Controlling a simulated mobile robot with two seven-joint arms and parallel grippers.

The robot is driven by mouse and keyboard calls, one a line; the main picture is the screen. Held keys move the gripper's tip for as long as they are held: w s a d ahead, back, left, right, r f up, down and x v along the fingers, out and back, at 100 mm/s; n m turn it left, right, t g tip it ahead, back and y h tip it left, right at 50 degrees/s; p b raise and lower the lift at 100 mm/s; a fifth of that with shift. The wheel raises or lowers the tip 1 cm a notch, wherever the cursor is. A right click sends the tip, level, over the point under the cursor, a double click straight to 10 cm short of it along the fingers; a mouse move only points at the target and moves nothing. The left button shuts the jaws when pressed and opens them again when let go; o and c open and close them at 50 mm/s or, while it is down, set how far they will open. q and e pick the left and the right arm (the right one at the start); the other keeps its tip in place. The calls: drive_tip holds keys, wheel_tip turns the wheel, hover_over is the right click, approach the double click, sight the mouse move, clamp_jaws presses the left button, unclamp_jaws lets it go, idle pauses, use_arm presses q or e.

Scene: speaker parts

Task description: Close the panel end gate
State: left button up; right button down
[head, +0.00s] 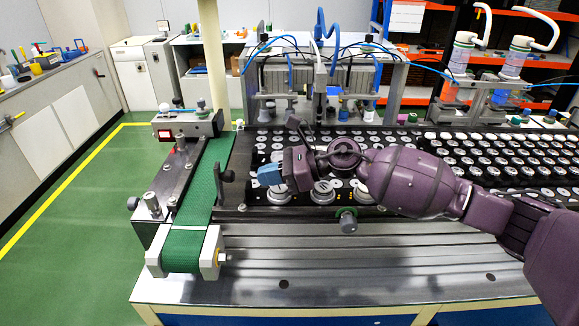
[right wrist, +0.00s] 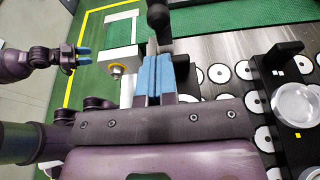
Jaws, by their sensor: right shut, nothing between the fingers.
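A small dark upright handle (head: 227,176) stands at the panel's left end, beside the green belt; I take it for the end gate's handle. Whether the gate is open or closed I cannot tell. My right gripper (head: 268,176) has blue fingertips and is shut and empty, a short way right of the handle. In the right wrist view its fingers (right wrist: 155,66) lie side by side, and a black knobbed post (right wrist: 158,20) stands just beyond their tips. My left gripper (right wrist: 83,55) shows only in the right wrist view, at upper left, with its blue fingers apart and empty.
The green conveyor belt (head: 182,250) runs left of the panel. The black panel (head: 262,152) carries rows of round speaker parts, partly hidden by my right arm. The metal table front (head: 330,268) is clear.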

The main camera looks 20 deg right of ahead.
sight(234, 178)
drive_tip(key=shift+w+a+p, duration=0.15)
drive_tip(key=shift+w+a, duration=0.05)
drive_tip(key=shift+a, duration=0.55)
drive_tip(key=shift+w+a+p, duration=0.2)
drive_tip(key=shift+a, duration=0.5)
drive_tip(key=shift+w+a+p, duration=0.15)
drive_tip(key=shift+w+a, duration=0.05)
drive_tip(key=shift+a, duration=0.55)
use_arm(q)
drive_tip(key=shift+w+r, duration=0.3)
drive_tip(key=shift+r, duration=0.55)
drive_tip(key=shift+s+f, duration=0.15)
drive_tip(key=shift+s, duration=0.15)
use_arm(e)
drive_tip(key=shift+w, duration=0.1)
